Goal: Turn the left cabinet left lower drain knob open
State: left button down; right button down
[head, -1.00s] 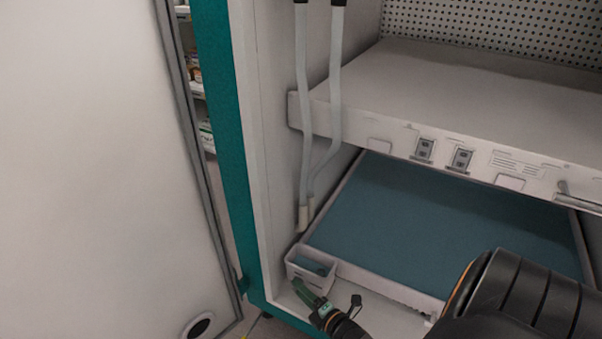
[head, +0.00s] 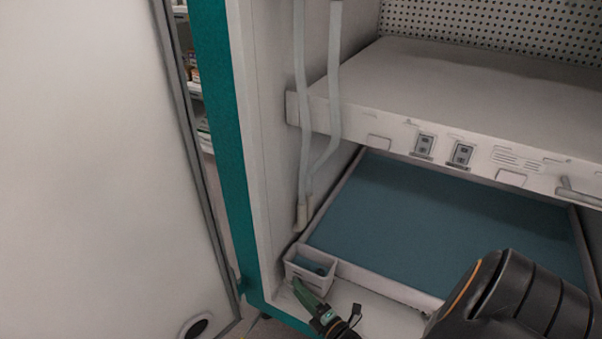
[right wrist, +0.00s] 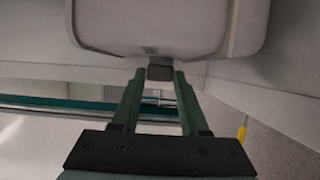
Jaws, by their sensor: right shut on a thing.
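The drain knob (right wrist: 160,70) is a small dark grey block below a pale drain box in the right wrist view. The box (head: 311,281) sits at the left front corner of the lower shelf in the head view, with its top open. My right gripper (head: 303,289) reaches up to the front of this box from below. In the right wrist view its two green fingers (right wrist: 160,76) are shut on the knob, one on each side. The knob is hidden by the fingers in the head view. My left gripper is out of view.
Two pale hoses (head: 331,110) hang down above the box. A blue tray surface (head: 450,220) lies right of it, under a white shelf (head: 470,90). A large white door panel (head: 85,170) stands open at left.

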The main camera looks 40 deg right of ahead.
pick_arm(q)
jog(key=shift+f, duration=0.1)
pick_arm(e)
jog(key=shift+w+d, duration=0.1)
jog(key=shift+d, duration=0.1)
dwell(0.4)
jog(key=shift+c, duration=2.1)
grip_release()
jog(key=shift+a, duration=0.1)
jog(key=shift+s, duration=0.2)
